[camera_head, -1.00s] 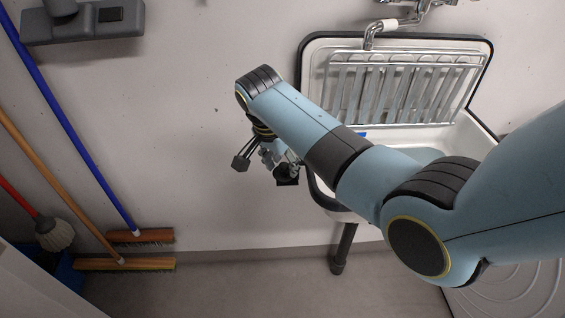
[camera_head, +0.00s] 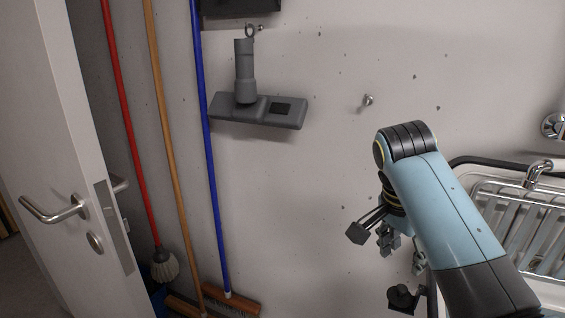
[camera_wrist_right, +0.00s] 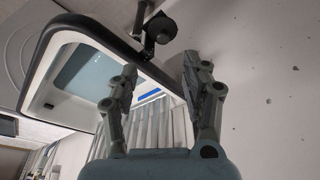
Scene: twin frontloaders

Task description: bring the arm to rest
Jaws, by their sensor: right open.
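My right arm (camera_head: 450,215) comes in from the lower right in the head view, blue with black joints. Its gripper (camera_head: 402,262) hangs below the wrist in front of the wall, left of the sink, partly hidden by the arm. In the right wrist view the two fingers of the right gripper (camera_wrist_right: 165,85) stand apart with nothing between them. The sink's dark rim and the wall lie beyond them. My left gripper does not show.
A sink with a metal grate (camera_head: 535,228) is at the right. A grey floor-tool head (camera_head: 258,110) hangs on the wall. Red (camera_head: 128,120), orange (camera_head: 168,130) and blue (camera_head: 207,150) broom handles lean at the left beside a door (camera_head: 55,150) with a metal handle.

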